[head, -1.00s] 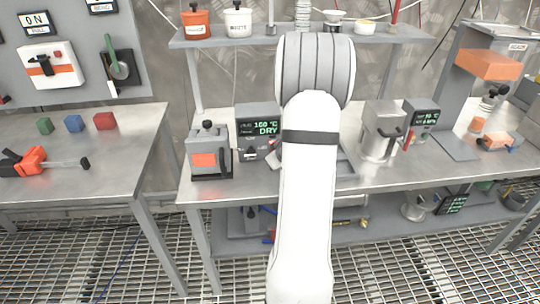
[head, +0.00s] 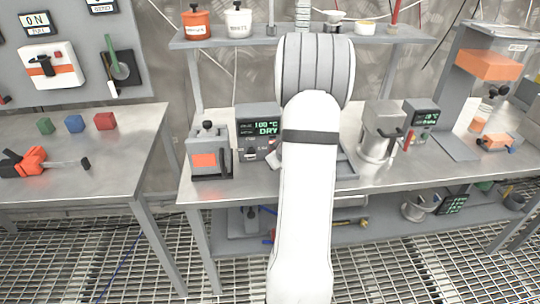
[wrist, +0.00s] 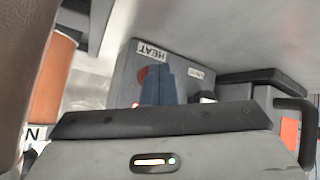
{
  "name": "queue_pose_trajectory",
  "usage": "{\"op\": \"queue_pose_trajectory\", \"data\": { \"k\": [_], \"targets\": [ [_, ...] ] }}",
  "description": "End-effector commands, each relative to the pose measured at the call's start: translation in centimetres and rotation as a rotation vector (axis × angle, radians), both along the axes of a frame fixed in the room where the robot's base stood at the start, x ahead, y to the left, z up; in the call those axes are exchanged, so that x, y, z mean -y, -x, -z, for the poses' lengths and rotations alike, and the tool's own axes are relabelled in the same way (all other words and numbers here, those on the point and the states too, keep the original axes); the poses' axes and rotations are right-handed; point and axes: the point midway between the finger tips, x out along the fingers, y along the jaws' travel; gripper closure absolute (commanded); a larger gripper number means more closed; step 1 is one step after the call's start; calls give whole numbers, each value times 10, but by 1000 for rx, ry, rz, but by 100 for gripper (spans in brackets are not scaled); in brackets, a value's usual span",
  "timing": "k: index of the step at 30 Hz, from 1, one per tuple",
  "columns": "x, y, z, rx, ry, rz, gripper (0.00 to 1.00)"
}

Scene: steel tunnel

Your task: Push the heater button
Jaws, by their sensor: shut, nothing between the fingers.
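The heater is a grey box (head: 258,118) with a green-lit display reading DRY, on the right-hand bench in the head view. In the wrist view the heater (wrist: 195,85) appears upside down, with a HEAT label (wrist: 151,51). A red button (wrist: 142,76) shows beside that label, partly covered by my fingers. My gripper (wrist: 158,70) is shut and empty, its fingertips in front of the button's edge. I cannot tell whether they touch it. In the head view my arm hides most of the gripper and the heater's lower right.
A metal pot (head: 378,130) and a second display unit (head: 422,118) stand to the right. A shelf (head: 300,40) runs above. Coloured cubes (head: 75,123) lie on the left bench.

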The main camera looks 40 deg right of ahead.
Motion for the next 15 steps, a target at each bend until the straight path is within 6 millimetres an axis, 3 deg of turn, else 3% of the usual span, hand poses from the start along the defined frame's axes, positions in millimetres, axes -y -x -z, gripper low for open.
{"op": "queue_pose_trajectory", "data": {
  "k": [15],
  "targets": [
    [4, -4, -1, 2, 1, 2, 100]
  ]
}}
